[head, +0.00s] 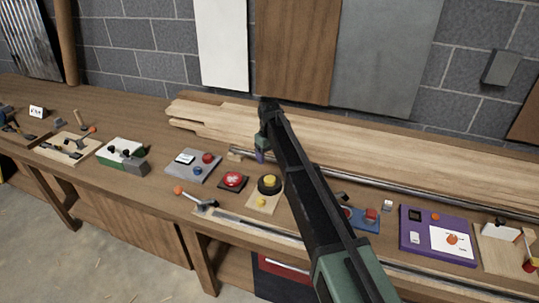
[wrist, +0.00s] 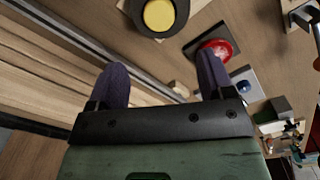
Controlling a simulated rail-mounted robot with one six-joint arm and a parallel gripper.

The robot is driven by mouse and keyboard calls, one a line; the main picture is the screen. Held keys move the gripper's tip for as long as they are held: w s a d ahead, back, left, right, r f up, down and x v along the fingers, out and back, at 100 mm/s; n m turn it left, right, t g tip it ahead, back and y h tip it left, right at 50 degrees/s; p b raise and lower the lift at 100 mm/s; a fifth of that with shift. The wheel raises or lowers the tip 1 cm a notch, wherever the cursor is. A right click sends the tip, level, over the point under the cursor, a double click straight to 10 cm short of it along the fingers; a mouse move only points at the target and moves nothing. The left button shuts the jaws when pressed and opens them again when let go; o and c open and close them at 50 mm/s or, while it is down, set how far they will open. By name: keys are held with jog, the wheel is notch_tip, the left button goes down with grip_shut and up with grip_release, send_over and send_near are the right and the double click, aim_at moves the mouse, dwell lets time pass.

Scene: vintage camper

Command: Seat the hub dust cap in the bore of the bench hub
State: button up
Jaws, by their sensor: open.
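A black round piece with a yellow disc in its middle (head: 270,184) sits on a pale wooden board (head: 253,207); it looks like the bench hub with the cap, but I cannot tell how deep the disc sits. It also shows at the top of the wrist view (wrist: 158,15). A small yellow piece (head: 262,202) lies on the same board, in front of it. My gripper (head: 261,155) is over the bench behind the black piece. In the wrist view its two purple fingers (wrist: 163,75) are apart, with nothing held between them.
A red round button on a dark plate (head: 233,181) and a grey panel with buttons (head: 192,164) stand to the left. A metal rail (head: 365,181) and stacked planks (head: 215,122) run along the back. A purple panel (head: 411,238) lies to the right.

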jog(key=shift+r, duration=0.35)
jog(key=s+d+m, duration=0.3)
jog(key=s+d, duration=0.5)
jog(key=s, duration=0.4)
jog(key=s+d+m, duration=0.2)
jog(key=s+d, duration=0.6)
jog(key=s, duration=0.3)
jog(key=s+d+m, duration=0.3)
jog(key=s+d, duration=0.4)
jog(key=s, duration=0.5)
jog(key=shift+w+d+f+b, duration=0.1)
jog(key=shift+w+f+b, duration=0.05)
jog(key=shift+f+b, duration=0.95)
jog(key=shift+w+d+f+b, duration=0.1)
jog(key=shift+f+b, duration=0.85)
jog(key=shift+b, duration=0.1)
